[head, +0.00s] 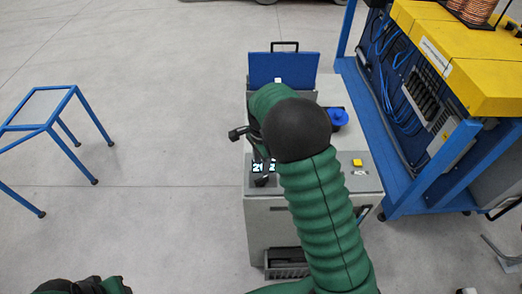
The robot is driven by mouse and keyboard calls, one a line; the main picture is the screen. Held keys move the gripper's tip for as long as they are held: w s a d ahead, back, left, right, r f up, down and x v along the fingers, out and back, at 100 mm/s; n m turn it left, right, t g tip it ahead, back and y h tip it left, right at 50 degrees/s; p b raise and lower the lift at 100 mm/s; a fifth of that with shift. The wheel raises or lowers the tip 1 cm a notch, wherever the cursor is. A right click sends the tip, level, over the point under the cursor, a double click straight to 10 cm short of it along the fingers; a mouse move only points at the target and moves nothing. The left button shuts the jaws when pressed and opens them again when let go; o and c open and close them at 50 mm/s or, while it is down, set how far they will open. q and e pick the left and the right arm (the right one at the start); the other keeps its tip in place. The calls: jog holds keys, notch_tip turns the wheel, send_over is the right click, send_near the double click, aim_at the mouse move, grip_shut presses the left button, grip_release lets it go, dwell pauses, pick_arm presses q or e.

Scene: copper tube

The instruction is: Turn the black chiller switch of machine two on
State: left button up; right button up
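The grey chiller cabinet (270,228) stands in the middle of the head view, with a lit digital display (263,167) on its top panel. A small dark part (262,181) lies just below the display; I cannot tell whether it is the black switch or part of my gripper. My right arm reaches over the cabinet from below and hides much of its top. My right gripper (257,150) is black, points down close to the display, and its fingers are too small and covered to read. Only a dark green piece of my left arm shows at the bottom left.
A yellow button (357,162) is on the cabinet's right side, with a blue round part (338,117) behind it. A blue lid (283,69) stands at the back. A blue-framed yellow machine (450,60) is close on the right. A blue-legged table (40,108) stands left; floor between is clear.

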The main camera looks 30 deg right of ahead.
notch_tip(320, 180, up, 8)
jog(key=shift+r, duration=0.2)
